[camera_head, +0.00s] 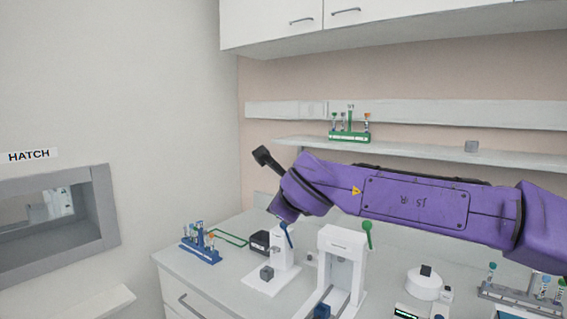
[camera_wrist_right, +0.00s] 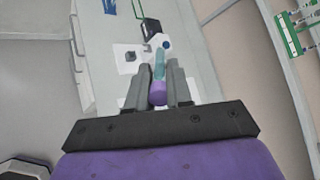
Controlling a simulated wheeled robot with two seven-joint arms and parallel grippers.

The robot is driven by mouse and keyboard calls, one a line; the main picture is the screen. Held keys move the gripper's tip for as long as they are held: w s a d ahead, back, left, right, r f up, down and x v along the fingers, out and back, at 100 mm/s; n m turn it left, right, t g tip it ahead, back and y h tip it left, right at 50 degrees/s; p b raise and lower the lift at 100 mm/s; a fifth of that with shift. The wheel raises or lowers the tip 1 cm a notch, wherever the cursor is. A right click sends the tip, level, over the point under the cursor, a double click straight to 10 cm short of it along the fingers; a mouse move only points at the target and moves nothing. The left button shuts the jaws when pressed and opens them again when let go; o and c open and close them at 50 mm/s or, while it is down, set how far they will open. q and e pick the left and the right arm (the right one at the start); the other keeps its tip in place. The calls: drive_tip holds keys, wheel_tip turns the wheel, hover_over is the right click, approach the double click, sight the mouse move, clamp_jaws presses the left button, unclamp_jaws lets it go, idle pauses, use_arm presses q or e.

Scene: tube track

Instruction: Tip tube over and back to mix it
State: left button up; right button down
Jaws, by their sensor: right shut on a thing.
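The tube (camera_wrist_right: 159,70) shows in the right wrist view, with a teal body and a purple cap (camera_wrist_right: 158,93). My right gripper (camera_wrist_right: 157,72) is shut on it, its two grey fingers on either side. The cap lies towards my palm and the body points away between the fingertips. In the head view my purple right arm comes in from the right, above the bench, and ends in a dark part at its left. The held tube cannot be made out there. My left gripper is not in view.
A blue rack (camera_head: 203,255) with several tubes stands at the bench's left. Two white devices (camera_head: 272,281) (camera_head: 328,238) stand below my arm. A grey rack (camera_head: 515,299) is at right. A green rack (camera_head: 349,137) sits on the wall shelf (camera_head: 420,150). A hatch (camera_head: 108,215) is at left.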

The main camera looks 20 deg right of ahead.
drive_tip(key=r+g+p, duration=0.1)
drive_tip(key=p, duration=0.4)
drive_tip(key=g+p, duration=0.2)
drive_tip(key=p, duration=0.4)
drive_tip(key=shift+r+g, duration=0.3)
drive_tip(key=shift+r, duration=0.1)
drive_tip(key=shift+w+f+g, duration=0.1)
drive_tip(key=shift+f+g, duration=0.6)
drive_tip(key=shift+g, duration=0.9)
drive_tip(key=g, duration=0.3)
drive_tip(key=shift+w+a+g+y, duration=0.15)
drive_tip(key=shift+w+g+y, duration=0.05)
drive_tip(key=shift+g+y, duration=0.1)
drive_tip(key=shift+g, duration=0.8)
drive_tip(key=shift+s+g, duration=0.1)
drive_tip(key=shift+g, duration=0.2)
drive_tip(key=shift+d, duration=0.2)
